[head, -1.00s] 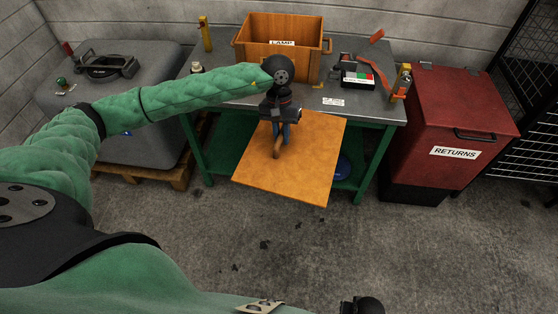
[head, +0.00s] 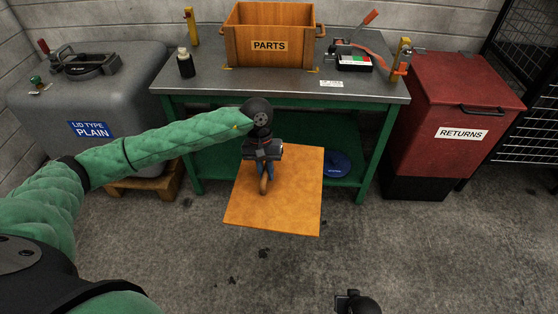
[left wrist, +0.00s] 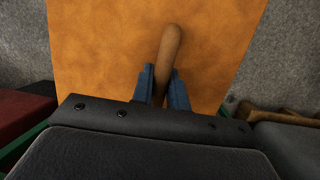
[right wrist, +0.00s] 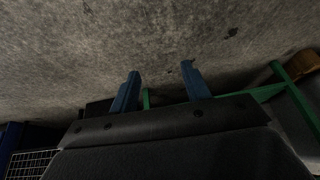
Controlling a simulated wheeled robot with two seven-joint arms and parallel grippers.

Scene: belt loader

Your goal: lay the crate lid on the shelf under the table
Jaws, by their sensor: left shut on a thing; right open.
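The crate lid (head: 295,195) is a flat orange-brown wooden panel with a rounded wooden handle. My left gripper (head: 265,178) is shut on the handle and holds the lid in front of the table. In the left wrist view, the blue fingers sit on both sides of the handle (left wrist: 168,60), and the lid (left wrist: 100,45) fills the middle. The green lower shelf (head: 220,165) under the table shows behind the lid, partly hidden by the lid and my arm. My right gripper (right wrist: 160,88) is open and empty, with bare floor beyond its fingers; it shows low in the head view.
The grey-topped table (head: 200,80) carries an open crate (head: 235,45) labelled PARTS, a dark bottle (head: 186,65) and tools. A blue round object (head: 338,163) lies on the shelf's right part. A red RETURNS bin (head: 450,110) stands right, a grey case (head: 85,115) left.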

